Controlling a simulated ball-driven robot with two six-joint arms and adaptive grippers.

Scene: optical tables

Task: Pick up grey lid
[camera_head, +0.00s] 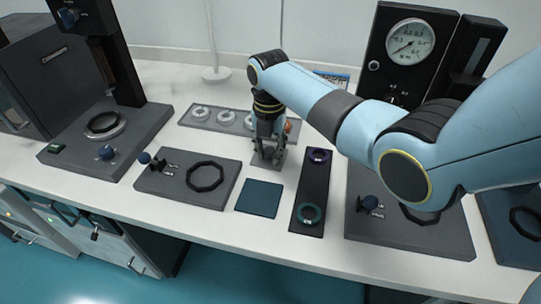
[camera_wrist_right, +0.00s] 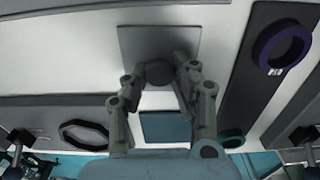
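A small round grey piece, which looks like the grey lid (camera_wrist_right: 159,73), shows between the fingertips of my right gripper (camera_wrist_right: 162,82) in the right wrist view. It is over or on a grey square pad (camera_wrist_right: 138,36). In the head view my right gripper (camera_head: 268,155) points down at this pad (camera_head: 277,163), low over the table, and hides the lid. The fingers are on both sides of the lid, close to it. I cannot tell whether they press on it. My left gripper is not in view.
A black tray (camera_head: 307,188) with a purple ring (camera_head: 318,150) and a teal ring (camera_head: 298,214) lies to the right. A teal pad (camera_head: 259,198) lies in front. A grey tray (camera_head: 202,126) with white rings is behind. Black-ring plates (camera_head: 218,166) stand left and right.

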